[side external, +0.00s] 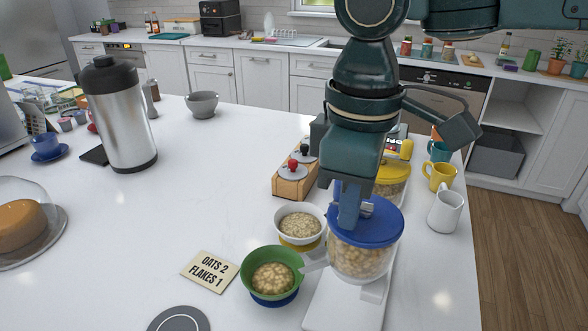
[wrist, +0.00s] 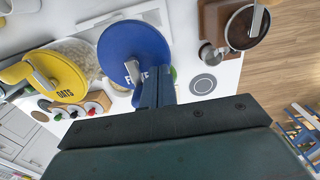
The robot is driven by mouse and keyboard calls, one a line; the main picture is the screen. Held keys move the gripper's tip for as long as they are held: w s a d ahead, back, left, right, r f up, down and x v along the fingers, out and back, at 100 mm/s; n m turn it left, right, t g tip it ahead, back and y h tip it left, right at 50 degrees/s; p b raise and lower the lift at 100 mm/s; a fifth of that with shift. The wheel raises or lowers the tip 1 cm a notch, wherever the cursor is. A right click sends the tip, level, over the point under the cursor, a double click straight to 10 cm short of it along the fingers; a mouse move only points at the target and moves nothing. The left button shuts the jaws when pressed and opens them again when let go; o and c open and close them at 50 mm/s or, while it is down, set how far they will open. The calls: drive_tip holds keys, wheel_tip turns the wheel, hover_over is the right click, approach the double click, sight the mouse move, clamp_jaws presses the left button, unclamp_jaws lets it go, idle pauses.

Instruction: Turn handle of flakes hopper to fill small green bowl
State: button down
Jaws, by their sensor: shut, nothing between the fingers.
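The flakes hopper (side external: 360,262) is a clear jar of flakes with a blue lid, on a white stand. In the wrist view its blue lid (wrist: 150,45) carries a grey handle (wrist: 133,72), partly lettered. The small green bowl (side external: 253,262) sits on a blue base below the hopper's spout, with pale flakes in it. My gripper (side external: 349,215) is shut and empty, pointing down at the blue lid. In the wrist view my gripper (wrist: 158,84) is beside the handle; whether it touches is unclear.
The oats hopper (side external: 392,186) with a yellow lid stands behind. A white bowl of oats (side external: 300,240) is near the green bowl. A card (side external: 209,271) reads "OATS 2 FLAKES 1". Mugs (side external: 445,210) line the right edge.

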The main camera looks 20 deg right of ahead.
drive_tip(key=shift+r, duration=0.15)
wheel_tip(320, 180, up, 7)
idle(1.2)
drive_tip(key=shift+d, duration=0.1)
drive_tip(key=s+d+f+m+t+y, duration=0.1)
drive_tip(key=d+m, duration=0.1)
drive_tip(key=d, duration=0.7)
drive_tip(key=s+d+m+t, duration=0.2)
drive_tip(key=d, duration=0.8)
drive_tip(key=s+d+f+m+t+h, duration=0.1)
drive_tip(key=s+d+f+m+t, duration=0.1)
drive_tip(key=s+d+f+m, duration=0.3)
drive_tip(key=s+d+f, duration=0.4)
drive_tip(key=s+d, duration=0.1)
drive_tip(key=d, duration=0.1)
drive_tip(key=shift+d+t, duration=0.3)
drive_tip(key=shift+d, duration=0.05)
